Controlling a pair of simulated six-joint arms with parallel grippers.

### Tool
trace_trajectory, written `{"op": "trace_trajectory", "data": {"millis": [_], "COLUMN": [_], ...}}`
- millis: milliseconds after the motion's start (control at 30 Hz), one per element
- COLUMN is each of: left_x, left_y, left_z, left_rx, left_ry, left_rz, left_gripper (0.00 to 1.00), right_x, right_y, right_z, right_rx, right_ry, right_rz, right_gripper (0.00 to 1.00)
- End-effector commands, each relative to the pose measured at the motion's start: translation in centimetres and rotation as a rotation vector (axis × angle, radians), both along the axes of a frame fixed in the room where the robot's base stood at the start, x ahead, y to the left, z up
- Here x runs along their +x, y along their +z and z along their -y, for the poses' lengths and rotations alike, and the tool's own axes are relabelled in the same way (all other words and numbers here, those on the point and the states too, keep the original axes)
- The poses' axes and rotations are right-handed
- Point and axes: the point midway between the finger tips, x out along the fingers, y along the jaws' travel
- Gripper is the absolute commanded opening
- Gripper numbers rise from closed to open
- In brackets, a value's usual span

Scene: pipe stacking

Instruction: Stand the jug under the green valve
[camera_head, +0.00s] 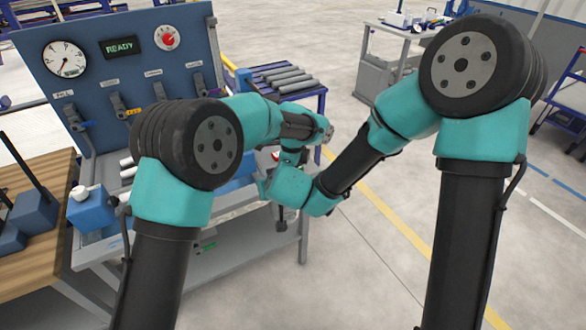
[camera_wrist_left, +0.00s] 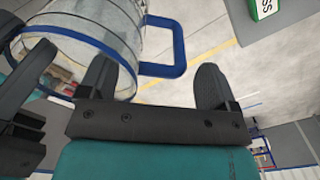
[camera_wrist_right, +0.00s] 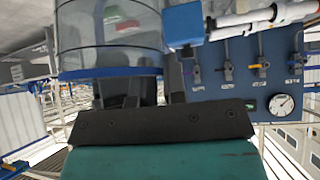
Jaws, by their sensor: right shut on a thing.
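A clear jug (camera_wrist_right: 110,35) with a blue rim shows in the right wrist view, upside down in that picture. My right gripper (camera_wrist_right: 142,82) is shut on it at its blue-rimmed edge. In the left wrist view the jug (camera_wrist_left: 85,40) is at the upper left with its blue handle (camera_wrist_left: 178,50). My left gripper (camera_wrist_left: 155,78) is open there, its fingers wide apart near the handle. Valves (camera_wrist_right: 228,72) line the blue panel; I cannot tell which is green. In the head view my arms hide the jug and both gripper tips.
The panel with dials (camera_head: 65,58) stands behind the grey bench (camera_head: 250,245). A blue block with a white knob (camera_head: 92,208) sits at the bench's left. A wooden table (camera_head: 45,240) is at far left. Pipes lie on a rack (camera_head: 285,80) behind.

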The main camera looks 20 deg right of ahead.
Motion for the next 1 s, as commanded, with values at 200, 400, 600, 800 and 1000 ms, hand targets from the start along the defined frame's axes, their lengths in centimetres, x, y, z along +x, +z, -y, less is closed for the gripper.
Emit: {"op": "trace_trajectory", "data": {"millis": [200,400,600,800,1000], "left_x": [0.01,0.01,0.03,0.02,0.01], "left_y": [0.03,0.04,0.06,0.06,0.06], "left_z": [0.01,0.01,-0.01,0.0,0.01], "left_rx": [0.0,-0.001,-0.001,-0.001,-0.001], "left_ry": [0.0,0.0,0.0,0.0,0.0], "left_rz": [0.0,0.001,0.001,0.001,0.001], "left_gripper": [0.62,0.43,0.24,0.24,0.24], "right_x": [0.01,0.0,-0.01,0.0,0.0], "right_y": [0.01,0.01,0.0,0.0,0.0], "right_z": [0.0,0.0,0.0,0.0,0.0], "right_rx": [0.0,0.0,0.0,0.0,0.0], "right_ry": [0.0,0.0,0.0,0.0,0.0], "right_rz": [0.0,0.0,0.0,0.0,0.0], "right_gripper": [0.0,0.0,0.22,0.41,0.41]}}
